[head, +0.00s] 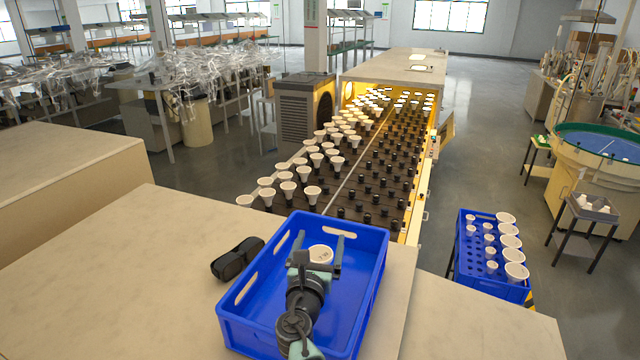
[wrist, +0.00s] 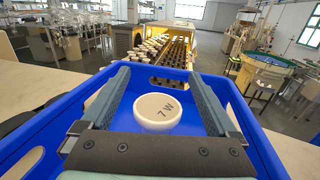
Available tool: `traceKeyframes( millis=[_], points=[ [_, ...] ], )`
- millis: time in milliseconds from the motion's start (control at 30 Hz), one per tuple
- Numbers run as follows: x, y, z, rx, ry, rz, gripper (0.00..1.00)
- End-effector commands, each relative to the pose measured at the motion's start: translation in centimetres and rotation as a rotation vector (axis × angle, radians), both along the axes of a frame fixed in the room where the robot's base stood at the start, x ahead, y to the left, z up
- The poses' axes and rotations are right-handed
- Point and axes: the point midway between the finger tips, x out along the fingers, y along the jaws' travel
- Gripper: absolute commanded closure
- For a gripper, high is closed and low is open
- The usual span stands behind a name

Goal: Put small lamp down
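A small white lamp (head: 320,254) is at the blue crate, between the two fingers of my gripper (head: 318,250). In the wrist view its round end marked "7 W" (wrist: 158,110) faces the camera. My gripper is open, with a gap between each finger and the lamp in the wrist view (wrist: 160,90). The blue crate (head: 362,238) stands on the light tabletop, and my gripper is over its inside. I cannot tell whether the lamp touches the crate floor; its lower part is hidden.
A dark VR-like object (head: 238,258) lies left of the crate. Behind it, a sloping rack (head: 365,185) holds many white lamps and empty dark sockets. A second blue crate (head: 488,270) at the right holds several white lamps. The tabletop (head: 130,270) at left is clear.

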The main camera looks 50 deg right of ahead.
Motion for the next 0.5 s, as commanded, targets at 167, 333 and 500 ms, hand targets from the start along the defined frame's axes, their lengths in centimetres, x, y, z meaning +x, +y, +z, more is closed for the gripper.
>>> traceKeyframes(
  millis=[167,333,500],
  points=[
    [-0.3,0.2,-1.6,0.015,0.019,-0.002,0.0],
    [-0.3,0.2,-1.1,0.015,0.019,-0.002,0.0],
    [-0.5,0.8,-0.3,0.017,0.018,0.0,0.0]
  ],
)
